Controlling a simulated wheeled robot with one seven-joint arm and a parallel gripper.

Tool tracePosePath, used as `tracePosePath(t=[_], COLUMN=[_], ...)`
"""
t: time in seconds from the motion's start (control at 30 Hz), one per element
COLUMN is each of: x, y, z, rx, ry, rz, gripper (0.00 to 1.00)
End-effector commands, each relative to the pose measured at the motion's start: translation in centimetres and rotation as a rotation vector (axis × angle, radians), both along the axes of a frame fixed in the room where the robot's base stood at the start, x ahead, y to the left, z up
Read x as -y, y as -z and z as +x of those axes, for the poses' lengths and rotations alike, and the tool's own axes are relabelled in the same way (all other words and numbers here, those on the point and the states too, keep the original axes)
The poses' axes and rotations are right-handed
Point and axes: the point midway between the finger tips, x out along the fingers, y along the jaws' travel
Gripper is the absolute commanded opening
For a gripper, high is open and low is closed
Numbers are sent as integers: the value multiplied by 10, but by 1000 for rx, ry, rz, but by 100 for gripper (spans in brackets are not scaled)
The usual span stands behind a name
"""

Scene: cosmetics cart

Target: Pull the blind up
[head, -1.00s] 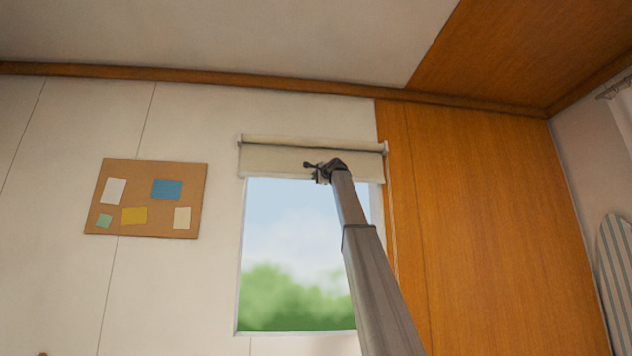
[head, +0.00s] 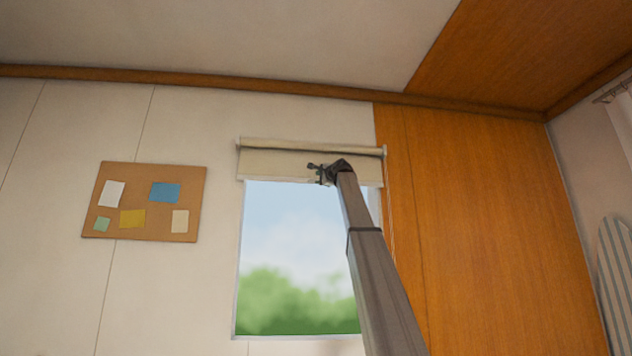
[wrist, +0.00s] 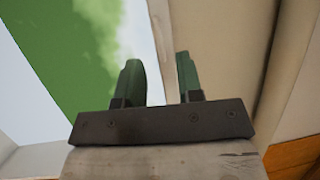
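The cream roller blind (head: 270,163) hangs from its roller at the top of the window. It is mostly rolled up, with only a short band of cloth down. My gripper (head: 313,171) is at the right half of this band, near its lower edge. In the wrist view my gripper (wrist: 162,80) has its two dark green fingers apart, with a clear gap between them. The blind (wrist: 222,50) shows there as a beige surface behind and right of the fingers, with a pale edge strip running behind the gap. I see nothing clamped; contact with the blind cannot be told.
The window (head: 285,240) below the blind is uncovered, showing sky and green foliage. A cork board (head: 140,229) with papers hangs to the left. A wood panel (head: 480,230) stands right of the window. A striped board (head: 615,265) is at the far right.

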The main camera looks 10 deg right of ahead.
Motion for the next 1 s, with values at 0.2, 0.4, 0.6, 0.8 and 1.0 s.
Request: tracePosePath(t=[0.2, 0.4, 0.6, 0.8, 1.0], x=[16, 23, 23, 23, 23], y=[7, 8, 7, 8, 7], z=[-41, -56, -56, -56, -56], rx=[0, 0, 0, 0, 0], ry=[0, -1, -1, -1, -1], rz=[0, 1, 1, 1, 1], gripper=[34, 34, 34, 34, 34])
